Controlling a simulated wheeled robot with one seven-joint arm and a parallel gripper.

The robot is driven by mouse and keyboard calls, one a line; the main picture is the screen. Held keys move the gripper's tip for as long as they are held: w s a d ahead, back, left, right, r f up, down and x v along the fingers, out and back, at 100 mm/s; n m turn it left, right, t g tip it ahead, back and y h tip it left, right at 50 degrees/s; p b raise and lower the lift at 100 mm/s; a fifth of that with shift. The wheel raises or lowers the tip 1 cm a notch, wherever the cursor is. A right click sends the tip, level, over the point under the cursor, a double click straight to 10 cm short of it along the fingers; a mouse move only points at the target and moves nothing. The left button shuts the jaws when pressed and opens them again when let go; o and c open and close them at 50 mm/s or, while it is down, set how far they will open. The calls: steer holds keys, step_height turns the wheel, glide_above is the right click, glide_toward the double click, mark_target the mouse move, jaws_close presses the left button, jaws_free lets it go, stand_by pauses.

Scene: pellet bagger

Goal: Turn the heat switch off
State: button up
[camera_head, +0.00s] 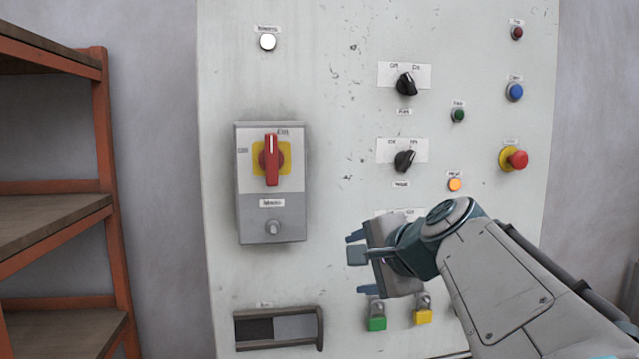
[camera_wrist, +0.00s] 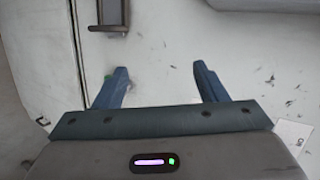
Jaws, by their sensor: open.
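Two black rotary knobs with off/on plates show in the head view: an upper knob (camera_head: 407,84) and a middle knob (camera_head: 404,160). A third off/on plate (camera_head: 385,214) lies lower, mostly hidden behind my gripper, and its knob cannot be seen. The middle knob seems turned toward the right, "on" side. An orange lamp (camera_head: 455,185) beside it glows. My gripper (camera_head: 358,263) is open and empty in front of the panel, below the middle knob; its spread fingers show in the wrist view (camera_wrist: 161,72).
The pale panel (camera_head: 340,120) carries a grey box with a red rotary handle (camera_head: 271,160) at left and a red mushroom button (camera_head: 517,159) at right. Green (camera_head: 377,323) and yellow (camera_head: 423,317) tags hang below my gripper. An orange-framed shelf (camera_head: 105,150) stands far left.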

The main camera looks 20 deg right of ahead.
steer(key=s+d+r+m+t+h+b, duration=0.2)
steer(key=s+d+r+m+t+h, duration=0.15)
steer(key=d+r+m, duration=0.4)
steer(key=m+t+h, duration=0.2)
glide_toward(410, 162)
steer(key=shift+n+y, duration=0.25)
steer(key=shift+y, duration=0.2)
steer(key=x, duration=0.9)
steer(key=shift+w+d+r+p, duration=0.1)
steer(key=shift+w+d+p, duration=0.05)
steer(key=shift+d+p, duration=0.15)
steer(key=c, duration=1)
